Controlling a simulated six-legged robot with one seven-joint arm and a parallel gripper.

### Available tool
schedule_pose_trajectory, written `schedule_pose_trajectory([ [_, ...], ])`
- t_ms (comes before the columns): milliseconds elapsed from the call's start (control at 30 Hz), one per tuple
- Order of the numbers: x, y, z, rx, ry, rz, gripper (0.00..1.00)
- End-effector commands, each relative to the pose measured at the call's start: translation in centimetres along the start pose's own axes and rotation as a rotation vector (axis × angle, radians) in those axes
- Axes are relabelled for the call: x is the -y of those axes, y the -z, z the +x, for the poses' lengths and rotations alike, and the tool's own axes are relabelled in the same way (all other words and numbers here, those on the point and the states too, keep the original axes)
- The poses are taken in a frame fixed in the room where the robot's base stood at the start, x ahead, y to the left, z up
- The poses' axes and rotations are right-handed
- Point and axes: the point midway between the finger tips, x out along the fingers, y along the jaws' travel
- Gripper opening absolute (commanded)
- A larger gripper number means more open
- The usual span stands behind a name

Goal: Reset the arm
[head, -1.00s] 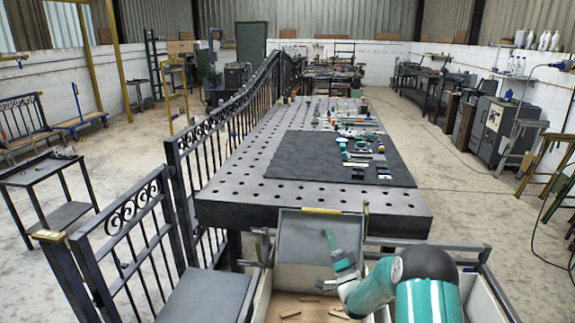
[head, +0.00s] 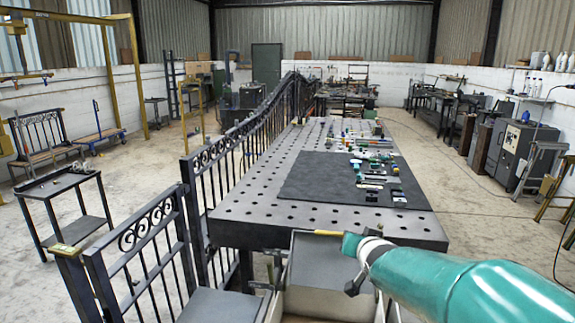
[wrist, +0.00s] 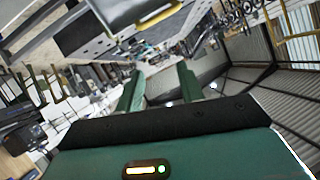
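My arm (head: 460,275) reaches in from the lower right of the head view, with its wrist end near the front edge of the perforated steel table (head: 325,233). My gripper's fingers are not clear there.
A grey panel (head: 318,262) with a yellow handle stands upright just before the table, close to my wrist. An ornate metal gate (head: 145,235) runs along the left. Tools lie on a black mat (head: 310,185). A small side table (head: 65,183) stands far left.

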Motion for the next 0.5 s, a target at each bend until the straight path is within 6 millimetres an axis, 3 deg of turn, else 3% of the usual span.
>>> schedule_pose_trajectory([
  [33,-0.1,-0.2,-2.1,0.031,-0.025,-0.024,0.38],
  [267,-1.3,-3.8,-11.3,0.241,-0.120,-0.133,0.38],
  [500,-2.4,-9.7,-21.0,0.486,-0.136,-0.228,0.38],
])
